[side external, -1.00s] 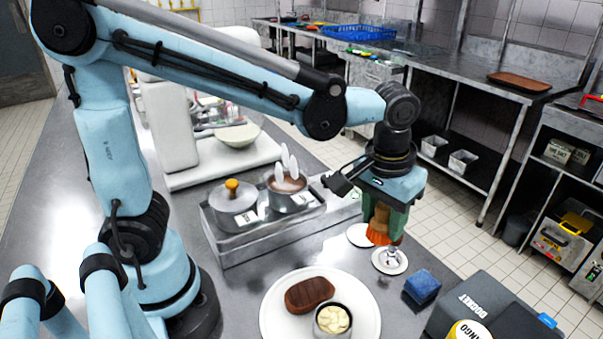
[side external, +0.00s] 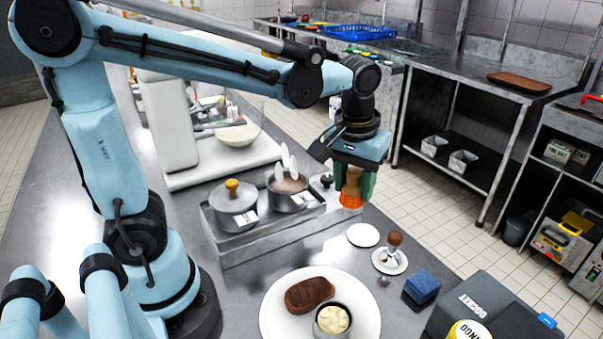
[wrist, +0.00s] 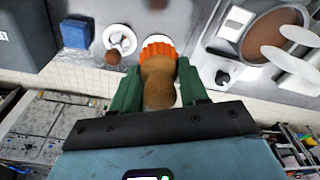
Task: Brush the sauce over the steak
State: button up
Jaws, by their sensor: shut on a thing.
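My gripper (side external: 353,188) is shut on a brush with a wooden handle and orange bristles (side external: 350,201), held above the counter beside the pot rack. In the wrist view the brush (wrist: 158,85) sits between the green fingers of my gripper (wrist: 157,88), bristles pointing away from the gripper. The brown steak (side external: 310,293) lies on the white plate (side external: 277,321), at the front of the counter. An open pot of brown sauce (side external: 287,184), with pale utensils standing in it, is in the metal rack to the left of my gripper. The sauce also shows in the wrist view (wrist: 270,32).
A lidded pot (side external: 233,205) shares the rack (side external: 245,246). A cup of pale food (side external: 333,319) stands on the plate by the steak. A white disc (side external: 363,235), a brown-knobbed tool on a saucer (side external: 389,259) and a blue sponge (side external: 422,286) lie to the right.

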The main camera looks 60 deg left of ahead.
jog(key=s+a+r+n, duration=0.2)
jog(key=s+a+n, duration=0.1)
jog(key=a, duration=0.4)
jog(key=s+a+r+n, duration=0.1)
jog(key=s+a+n, duration=0.15)
jog(key=a, duration=0.55)
jog(key=shift+n+y, duration=0.25)
jog(key=shift+y, duration=0.05)
jog(key=shift+d+f, duration=0.1)
jog(key=shift+f, duration=2.8)
jog(key=shift+f, duration=0.55)
jog(key=shift+r, duration=0.1)
notch_tip(320, 180, up, 7)
